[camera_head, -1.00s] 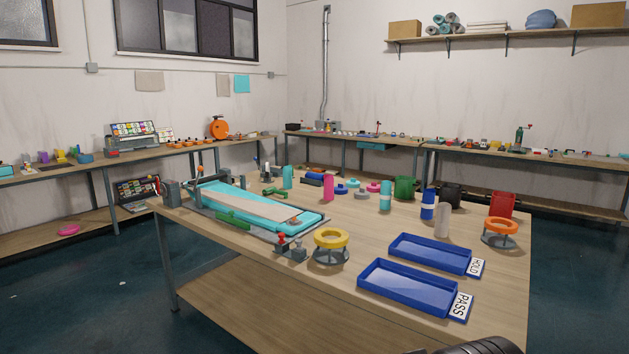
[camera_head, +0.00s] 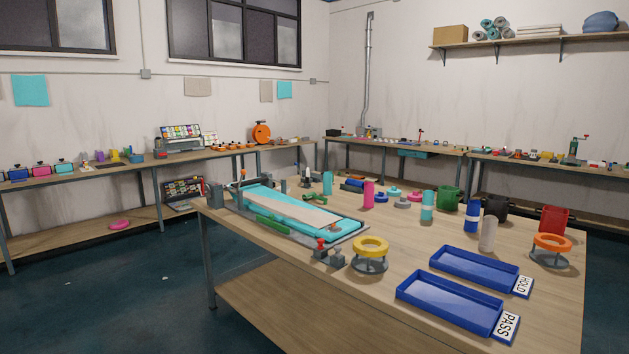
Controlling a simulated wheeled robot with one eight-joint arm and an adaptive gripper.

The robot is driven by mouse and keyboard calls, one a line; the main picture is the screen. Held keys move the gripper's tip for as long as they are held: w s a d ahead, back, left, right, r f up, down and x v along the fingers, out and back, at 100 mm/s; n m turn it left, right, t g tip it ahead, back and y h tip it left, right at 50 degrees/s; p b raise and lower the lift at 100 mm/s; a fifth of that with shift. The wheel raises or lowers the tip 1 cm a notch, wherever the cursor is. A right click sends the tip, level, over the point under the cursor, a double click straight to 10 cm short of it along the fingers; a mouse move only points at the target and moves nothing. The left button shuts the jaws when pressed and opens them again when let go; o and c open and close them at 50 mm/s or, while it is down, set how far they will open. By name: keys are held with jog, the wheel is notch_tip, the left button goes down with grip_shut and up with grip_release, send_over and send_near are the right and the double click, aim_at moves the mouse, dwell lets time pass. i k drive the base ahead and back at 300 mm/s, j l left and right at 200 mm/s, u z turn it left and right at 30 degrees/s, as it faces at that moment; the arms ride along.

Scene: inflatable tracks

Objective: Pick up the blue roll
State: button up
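A blue roll with a white band (camera_head: 471,217) stands upright on the wooden workbench (camera_head: 420,247), toward its right side. A whitish cylinder (camera_head: 488,234) stands just in front of it and to the right. A smaller dark blue piece (camera_head: 354,184) lies farther back on the bench, partly hidden; I cannot tell if it is a roll. Upright teal rolls (camera_head: 427,206) and a pink roll (camera_head: 368,194) stand farther left. My gripper is not in view.
Two blue trays, HOLD (camera_head: 476,282) and PASS (camera_head: 450,315), lie at the bench's front right. A yellow ring on a stand (camera_head: 370,246) is left of them. Green (camera_head: 447,199), black (camera_head: 496,208) and red (camera_head: 553,220) containers stand at the back.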

aim_at(350, 182)
jog(key=i+j+u, duration=0.5)
jog(key=i+u, duration=0.2)
jog(key=i+j+u, duration=0.35)
jog(key=i, duration=0.6)
jog(key=i+u, duration=0.35)
jog(key=i, duration=0.6)
jog(key=i+z, duration=0.1)
jog(key=i, duration=0.95)
jog(key=i+j+z, duration=0.1)
jog(key=i, duration=0.95)
jog(key=i+z, duration=0.15)
jog(key=i, duration=1.9)
jog(key=i+l+z, duration=0.2)
jog(key=i+z, duration=0.75)
jog(key=i+j+z, duration=0.1)
jog(key=i+z, duration=0.4)
jog(key=i+j+z, duration=0.25)
jog(key=z, duration=0.2)
jog(key=i+l+z, duration=0.2)
jog(key=i+z, duration=0.15)
jog(key=i, duration=0.7)
jog(key=i+j+z, duration=0.1)
jog(key=i+z, duration=0.3)
jog(key=i, duration=0.7)
jog(key=i+j+z, duration=0.1)
jog(key=i, duration=1.95)
